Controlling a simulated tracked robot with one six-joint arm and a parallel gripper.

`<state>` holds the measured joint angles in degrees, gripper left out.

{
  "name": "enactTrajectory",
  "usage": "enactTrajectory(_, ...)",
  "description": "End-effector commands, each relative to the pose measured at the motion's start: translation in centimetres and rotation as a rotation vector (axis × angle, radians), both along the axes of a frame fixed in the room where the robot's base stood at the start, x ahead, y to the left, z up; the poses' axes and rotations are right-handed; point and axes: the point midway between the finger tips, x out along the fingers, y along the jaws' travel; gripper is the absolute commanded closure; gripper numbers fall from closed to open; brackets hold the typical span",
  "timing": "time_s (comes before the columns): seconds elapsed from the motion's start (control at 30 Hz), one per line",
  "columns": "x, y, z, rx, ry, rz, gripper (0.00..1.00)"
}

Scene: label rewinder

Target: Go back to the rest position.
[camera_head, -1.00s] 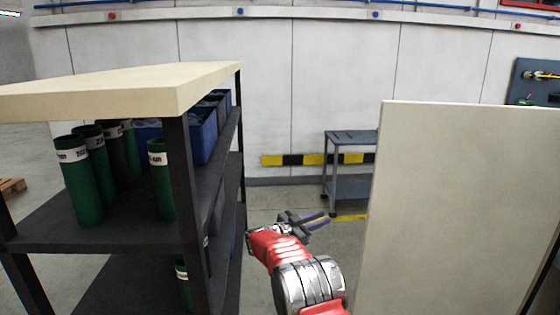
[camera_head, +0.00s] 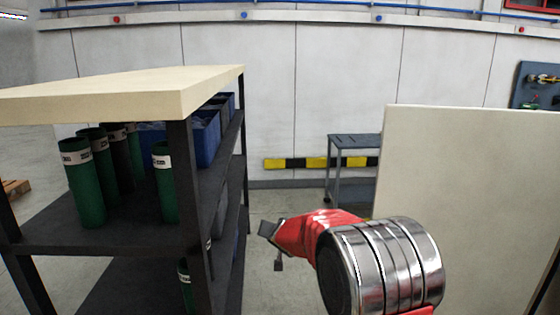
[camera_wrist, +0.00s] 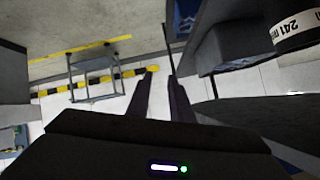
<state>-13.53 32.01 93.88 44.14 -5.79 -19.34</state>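My gripper (camera_head: 276,262) hangs at the end of my red and silver arm in the head view, between the shelf rack and a pale panel. In the wrist view, the two dark fingers of my gripper (camera_wrist: 161,76) stand apart with a gap between them and nothing held. In the head view my own wrist hides part of the gripper.
A black shelf rack (camera_head: 120,240) with a wooden top holds green tubes (camera_head: 82,185) and blue bins (camera_head: 207,138) close left of my arm. A pale panel (camera_head: 470,200) stands close right. A grey cart (camera_head: 350,150) is behind. Floor is free between rack and cart.

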Motion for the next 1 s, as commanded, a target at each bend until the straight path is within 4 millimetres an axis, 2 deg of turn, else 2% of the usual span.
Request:
enactTrajectory(0.23,-7.8,0.0,0.9,0.001,0.166,0.127,0.8)
enactTrajectory(0.43,-14.5,-1.1,1.4,-0.019,0.298,0.198,0.8)
enactTrajectory(0.67,-22.4,-3.2,1.8,-0.059,0.436,0.246,0.8)
enactTrajectory(1.0,-33.4,-7.5,2.5,-0.14,0.6,0.269,0.8)
